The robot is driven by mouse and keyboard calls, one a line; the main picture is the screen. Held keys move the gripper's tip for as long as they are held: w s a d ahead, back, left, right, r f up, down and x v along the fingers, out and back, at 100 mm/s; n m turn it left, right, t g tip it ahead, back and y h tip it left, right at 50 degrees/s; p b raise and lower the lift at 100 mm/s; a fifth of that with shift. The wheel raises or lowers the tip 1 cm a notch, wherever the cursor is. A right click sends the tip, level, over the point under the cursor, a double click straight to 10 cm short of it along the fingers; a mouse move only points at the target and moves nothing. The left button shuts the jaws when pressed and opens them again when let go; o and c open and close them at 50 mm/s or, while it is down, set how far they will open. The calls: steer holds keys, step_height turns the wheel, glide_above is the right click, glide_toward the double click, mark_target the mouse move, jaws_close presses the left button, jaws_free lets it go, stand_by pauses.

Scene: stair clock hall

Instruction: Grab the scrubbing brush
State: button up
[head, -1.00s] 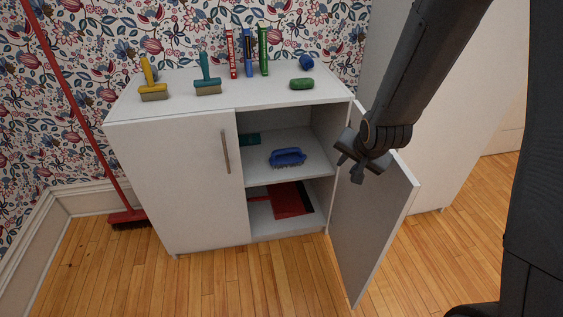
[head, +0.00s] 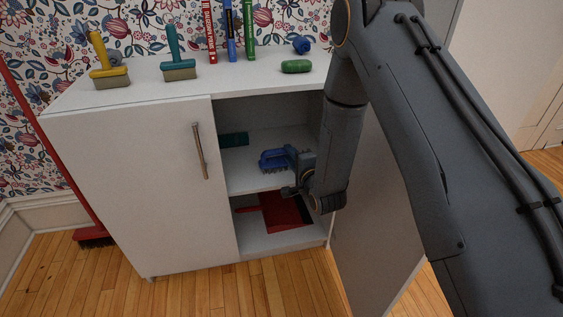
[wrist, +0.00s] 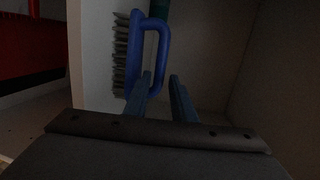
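The scrubbing brush (head: 273,158) is blue with a loop handle and grey bristles, and sits on the middle shelf of the open cabinet. In the wrist view the brush (wrist: 163,50) is just ahead, bristles to the left. My gripper (head: 291,174) is at the shelf's front, at the brush's right end. In the wrist view my gripper (wrist: 162,92) has its two fingers apart, on either side of the line of the handle's right bar. I cannot tell whether they touch it. My gripper covers the brush's right end in the head view.
The shelf (head: 247,178) is inside the cabinet (head: 130,180), whose right door (head: 375,245) stands open beside my arm. A teal object (head: 234,140) lies behind the brush. A red dustpan (head: 284,212) is on the level below. Brushes and books stand on top.

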mark_target(282, 158)
steer(key=b+x, duration=0.2)
steer(key=x, duration=0.6)
steer(key=shift+a, duration=0.1)
steer(key=shift+s, duration=0.1)
jaws_close()
